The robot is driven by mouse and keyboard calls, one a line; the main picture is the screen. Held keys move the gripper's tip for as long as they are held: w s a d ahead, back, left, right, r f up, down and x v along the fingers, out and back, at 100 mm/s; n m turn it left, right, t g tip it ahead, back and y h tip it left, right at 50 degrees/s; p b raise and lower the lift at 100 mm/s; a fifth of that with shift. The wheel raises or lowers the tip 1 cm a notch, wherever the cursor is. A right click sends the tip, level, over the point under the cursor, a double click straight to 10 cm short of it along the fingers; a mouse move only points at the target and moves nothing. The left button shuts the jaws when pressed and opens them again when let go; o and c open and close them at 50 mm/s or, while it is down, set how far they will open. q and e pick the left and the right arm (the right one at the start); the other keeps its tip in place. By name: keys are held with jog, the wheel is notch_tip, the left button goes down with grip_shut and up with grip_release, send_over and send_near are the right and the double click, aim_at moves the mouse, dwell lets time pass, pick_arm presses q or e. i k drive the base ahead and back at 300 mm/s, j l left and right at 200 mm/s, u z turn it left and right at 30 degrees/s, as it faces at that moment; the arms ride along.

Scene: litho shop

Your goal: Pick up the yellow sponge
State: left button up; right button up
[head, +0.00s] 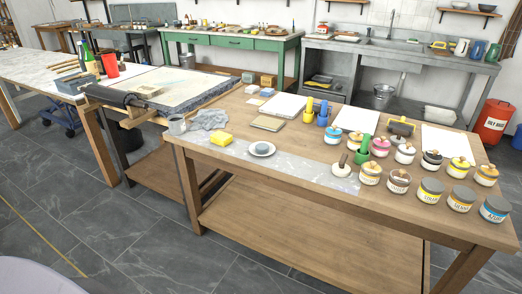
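The yellow sponge (221,139) lies on the left part of the long wooden table (330,185), near its front edge. It sits just in front of a crumpled grey cloth (209,119) and to the left of a white saucer with a small grey bowl-like thing on it (262,148). Its top and front faces are in plain sight. Neither of my grippers is in view.
Several labelled ink jars (430,190) crowd the right side. White paper sheets (284,106) lie farther back. A litho press bed (160,85) adjoins at the left. Grey tiled floor (130,215) in front is clear.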

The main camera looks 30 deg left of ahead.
aim_at(222, 139)
jog(key=i+j, duration=0.35)
jog(key=j, duration=0.15)
jog(key=i+j+u, duration=0.1)
jog(key=i+j, duration=0.25)
jog(key=j, duration=0.1)
